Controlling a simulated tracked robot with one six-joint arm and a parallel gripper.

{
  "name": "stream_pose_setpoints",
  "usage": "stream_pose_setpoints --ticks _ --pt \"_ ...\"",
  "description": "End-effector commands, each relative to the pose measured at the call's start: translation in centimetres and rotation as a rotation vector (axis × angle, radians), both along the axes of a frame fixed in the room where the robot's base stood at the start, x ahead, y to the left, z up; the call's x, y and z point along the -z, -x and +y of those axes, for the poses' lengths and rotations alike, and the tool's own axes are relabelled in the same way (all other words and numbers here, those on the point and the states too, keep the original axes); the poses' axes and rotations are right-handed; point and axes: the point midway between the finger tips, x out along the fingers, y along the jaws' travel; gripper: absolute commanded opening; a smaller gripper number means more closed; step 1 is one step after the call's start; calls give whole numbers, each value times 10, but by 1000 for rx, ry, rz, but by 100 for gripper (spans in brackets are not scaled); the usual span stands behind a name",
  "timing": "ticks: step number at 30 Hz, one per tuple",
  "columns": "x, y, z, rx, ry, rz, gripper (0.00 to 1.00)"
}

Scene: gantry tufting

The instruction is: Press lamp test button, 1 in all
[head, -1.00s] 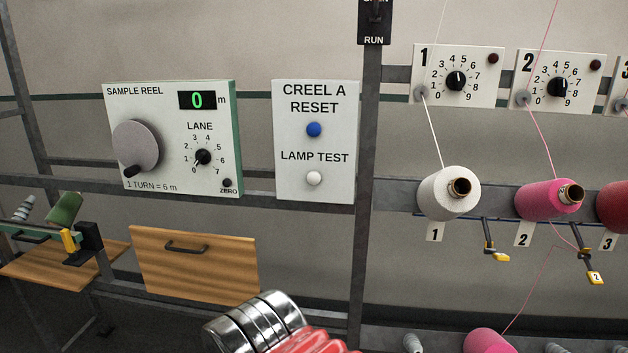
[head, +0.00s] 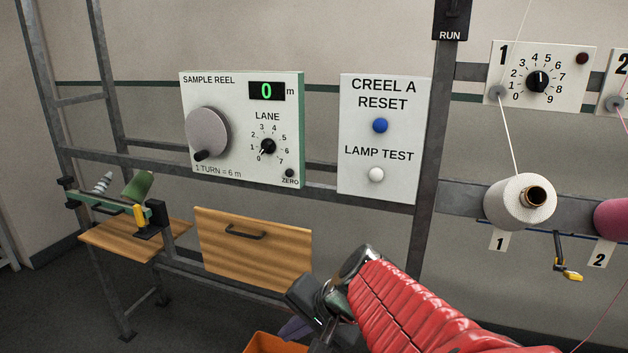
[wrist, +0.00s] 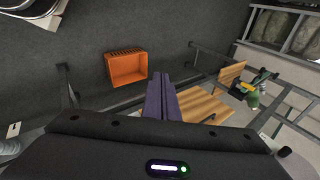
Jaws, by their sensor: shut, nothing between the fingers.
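The white lamp test button (head: 376,174) is on the right-hand white panel (head: 385,100) in the head view, under the words LAMP TEST. The blue CREEL A RESET button (head: 380,125) is above it. My gripper (head: 294,328) is low in the head view, partly hidden by my arm and below the panel, apart from both buttons. In the wrist view my gripper (wrist: 163,84) shows its two dark purple fingers shut together and empty, pointing toward the floor and a wooden drawer front. The buttons are not seen in the wrist view.
The sample reel box (head: 240,150) with crank and dial is left of the panel. A wooden drawer front (head: 253,262) and an orange crate (wrist: 128,68) are low down. A dark upright post (head: 428,130) and a white yarn cone (head: 520,202) are at right.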

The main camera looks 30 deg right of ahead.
Motion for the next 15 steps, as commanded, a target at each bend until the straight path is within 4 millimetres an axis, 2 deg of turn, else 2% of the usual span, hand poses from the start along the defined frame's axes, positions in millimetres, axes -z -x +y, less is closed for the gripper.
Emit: stream_pose_setpoints --ticks 1,4,7,11,15 --pt "3 -5 -14 76 -49 -3 0" --pt "0 -16 -40 228 -155 -34 0" --pt "-13 -26 -64 370 -271 -90 0" --pt "-44 -38 -90 515 -417 -194 0" --pt "-86 -45 -119 640 -567 -329 0"
